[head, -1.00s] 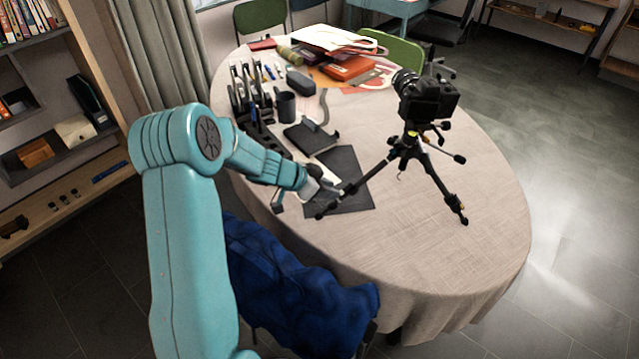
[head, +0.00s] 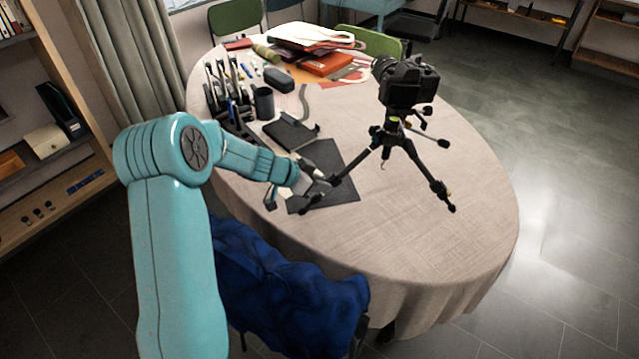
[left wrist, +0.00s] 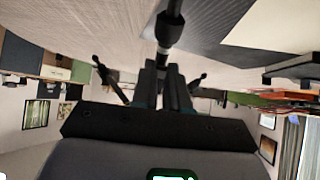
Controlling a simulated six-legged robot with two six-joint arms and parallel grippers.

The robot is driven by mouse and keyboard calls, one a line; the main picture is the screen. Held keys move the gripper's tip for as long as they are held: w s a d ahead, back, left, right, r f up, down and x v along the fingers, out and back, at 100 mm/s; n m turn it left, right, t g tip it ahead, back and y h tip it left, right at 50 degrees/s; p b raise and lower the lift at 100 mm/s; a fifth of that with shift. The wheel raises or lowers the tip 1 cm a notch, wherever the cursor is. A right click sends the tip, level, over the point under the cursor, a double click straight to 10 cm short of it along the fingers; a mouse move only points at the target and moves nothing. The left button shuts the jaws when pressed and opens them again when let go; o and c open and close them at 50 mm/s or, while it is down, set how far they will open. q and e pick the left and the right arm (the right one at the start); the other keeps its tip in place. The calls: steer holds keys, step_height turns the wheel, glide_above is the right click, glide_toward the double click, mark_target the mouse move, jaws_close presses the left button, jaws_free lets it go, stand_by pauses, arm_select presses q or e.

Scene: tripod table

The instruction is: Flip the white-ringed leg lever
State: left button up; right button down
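A black tripod (head: 393,128) with a camera (head: 406,82) on top stands upright on the table (head: 440,240), its legs spread. My left gripper (head: 318,186) is at the lower part of the tripod's left leg (head: 357,165). In the left wrist view the fingers of my left gripper (left wrist: 164,78) stand close together, with a dark leg part (left wrist: 170,25) in line with the gap between them. A small pale band (left wrist: 163,46) shows on that part; I cannot tell whether it is the white ring. Contact and the lever's position are unclear. My right gripper is not in view.
A dark mat (head: 335,180) lies beneath the left leg. A black case (head: 290,133), a dark cup (head: 263,103) and a tool rack (head: 225,100) stand behind it. A blue cloth (head: 285,285) hangs over a chair in front. The table's right side is clear.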

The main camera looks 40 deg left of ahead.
arm_select(q)
steer(key=shift+r, duration=0.3)
stand_by(0.4)
steer(key=shift+s+r+b, duration=0.1)
steer(key=shift+r+b, duration=0.1)
steer(key=shift+b, duration=0.1)
steer(key=shift+a+r, duration=0.1)
steer(key=shift+r, duration=0.15)
steer(key=shift+s+r, duration=0.1)
steer(key=shift+r, duration=0.15)
steer(key=shift+r+b, duration=0.4)
steer(key=shift+r, duration=0.05)
stand_by(0.4)
steer(key=shift+r, duration=0.2)
steer(key=shift+w+r, duration=0.25)
steer(key=shift+r, duration=0.05)
jaws_close()
steer(key=shift+w+d+r+b, duration=0.35)
steer(key=shift+w+r, duration=0.2)
steer(key=shift+w, duration=0.05)
stand_by(0.7)
